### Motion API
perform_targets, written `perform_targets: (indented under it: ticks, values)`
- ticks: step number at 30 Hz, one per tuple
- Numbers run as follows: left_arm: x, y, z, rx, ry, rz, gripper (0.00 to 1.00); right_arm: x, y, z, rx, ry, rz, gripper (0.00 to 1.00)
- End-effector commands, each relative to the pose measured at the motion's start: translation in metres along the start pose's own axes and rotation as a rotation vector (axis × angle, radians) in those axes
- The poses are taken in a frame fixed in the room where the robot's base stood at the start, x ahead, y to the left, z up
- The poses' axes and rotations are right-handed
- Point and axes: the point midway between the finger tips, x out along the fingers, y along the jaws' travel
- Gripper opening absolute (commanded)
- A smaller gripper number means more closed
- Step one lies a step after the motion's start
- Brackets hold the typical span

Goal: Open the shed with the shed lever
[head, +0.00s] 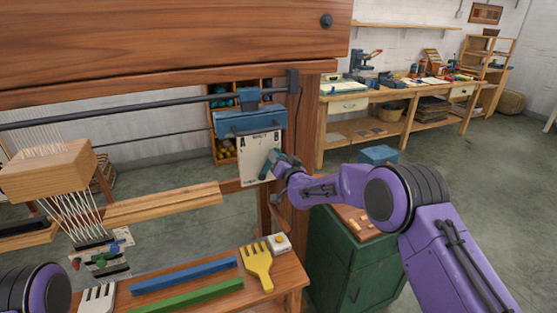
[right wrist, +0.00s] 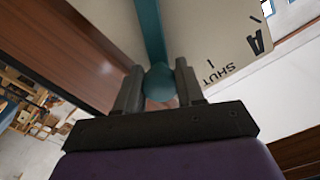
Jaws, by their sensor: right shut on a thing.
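The shed lever is a teal bar (right wrist: 151,30) ending in a round teal knob (right wrist: 159,84), in front of a pale plate (head: 250,170) marked A and B. In the right wrist view the plate (right wrist: 215,35) shows an A and the word SHUT. My right gripper (right wrist: 160,85) has its two fingers closed on either side of the knob. In the head view my right gripper (head: 273,163) is at the plate's lower right and hides most of the lever. My left gripper is out of view; only part of my left arm shows at the lower left.
A blue housing (head: 250,122) sits above the plate on a dark rail. The loom's wooden post (head: 275,222) stands behind the arm. A bench holds a yellow comb (head: 257,265), a blue bar (head: 184,275) and a green bar (head: 186,296). A green cabinet (head: 335,260) stands below my right arm.

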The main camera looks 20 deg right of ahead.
Motion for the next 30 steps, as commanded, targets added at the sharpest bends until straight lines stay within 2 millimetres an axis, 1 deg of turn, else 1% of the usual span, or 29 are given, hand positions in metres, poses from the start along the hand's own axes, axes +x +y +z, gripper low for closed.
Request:
perform_targets:
  ticks: [5,6,8,9,17,20,23,30]
  values:
    - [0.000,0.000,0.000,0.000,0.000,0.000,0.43,0.000,0.000,0.001,-0.001,-0.003,0.001,0.00]
    - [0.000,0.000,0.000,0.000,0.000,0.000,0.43,0.000,0.000,0.001,-0.001,-0.003,0.001,0.41]
    - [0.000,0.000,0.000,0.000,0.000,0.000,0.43,0.000,0.000,0.001,-0.002,-0.003,0.001,0.60]
    - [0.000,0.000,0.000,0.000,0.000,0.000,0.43,0.000,0.000,0.001,-0.002,-0.003,0.001,0.63]
    - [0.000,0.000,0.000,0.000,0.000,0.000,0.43,-0.001,0.000,0.001,-0.002,-0.001,0.000,0.63]
    - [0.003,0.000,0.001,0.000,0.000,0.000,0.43,-0.007,0.000,0.001,-0.002,-0.002,0.000,0.63]
    - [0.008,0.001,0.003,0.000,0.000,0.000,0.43,-0.022,0.001,0.002,-0.002,-0.003,0.000,0.63]
    - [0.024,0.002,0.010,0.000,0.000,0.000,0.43,-0.074,0.001,0.003,-0.002,-0.001,0.000,0.63]
